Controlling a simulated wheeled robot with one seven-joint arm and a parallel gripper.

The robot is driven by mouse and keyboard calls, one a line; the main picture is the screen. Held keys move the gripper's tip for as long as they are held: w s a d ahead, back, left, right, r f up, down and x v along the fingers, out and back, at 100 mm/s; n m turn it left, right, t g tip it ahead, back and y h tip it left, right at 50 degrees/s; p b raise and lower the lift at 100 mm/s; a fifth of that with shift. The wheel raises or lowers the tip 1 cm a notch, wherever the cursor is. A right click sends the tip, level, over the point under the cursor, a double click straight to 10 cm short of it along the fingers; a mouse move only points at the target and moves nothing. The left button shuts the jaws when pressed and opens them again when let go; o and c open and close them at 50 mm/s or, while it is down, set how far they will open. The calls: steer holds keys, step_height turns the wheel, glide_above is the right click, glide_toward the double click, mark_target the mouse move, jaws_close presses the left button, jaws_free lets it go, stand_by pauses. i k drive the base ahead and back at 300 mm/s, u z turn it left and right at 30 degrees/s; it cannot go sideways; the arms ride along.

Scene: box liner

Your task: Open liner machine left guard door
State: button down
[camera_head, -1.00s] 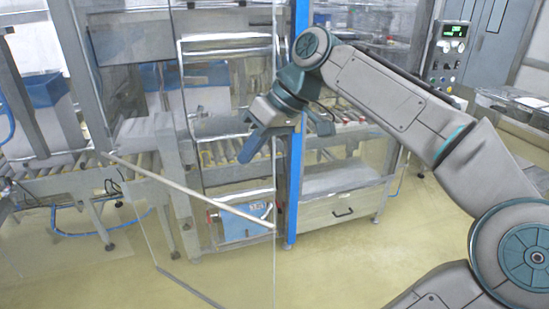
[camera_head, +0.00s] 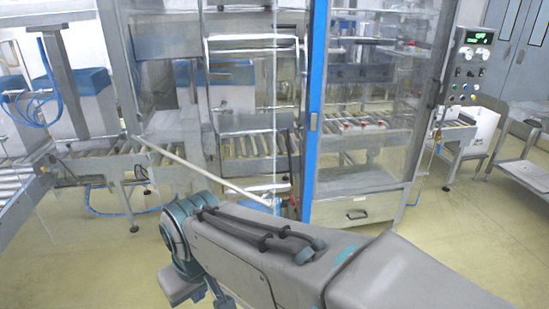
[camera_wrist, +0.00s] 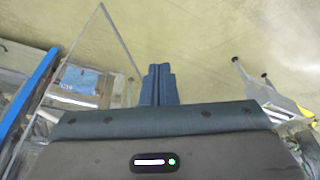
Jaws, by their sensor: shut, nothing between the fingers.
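The left guard door is a clear panel with a pale diagonal bar (camera_head: 205,176) across it. It appears to stand swung out at an angle from the machine, its lower part behind my arm. A blue post (camera_head: 315,110) stands to its right. My gripper's blue fingers are together and empty, pointing over the floor.
Roller conveyors (camera_head: 245,145) run behind the clear panels. A closed clear cabinet section (camera_head: 375,100) stands right of the blue post, above a drawer (camera_head: 355,214). A control panel (camera_head: 470,65) is further right. Yellowish floor (camera_head: 450,235) is open at the right.

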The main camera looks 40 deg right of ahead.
mark_target(261, 200)
steer(key=k, duration=1.2)
steer(key=z, duration=0.65)
steer(key=i, duration=0.5)
steer(key=z, duration=0.65)
steer(key=i, duration=1.2)
steer(key=u, duration=0.8)
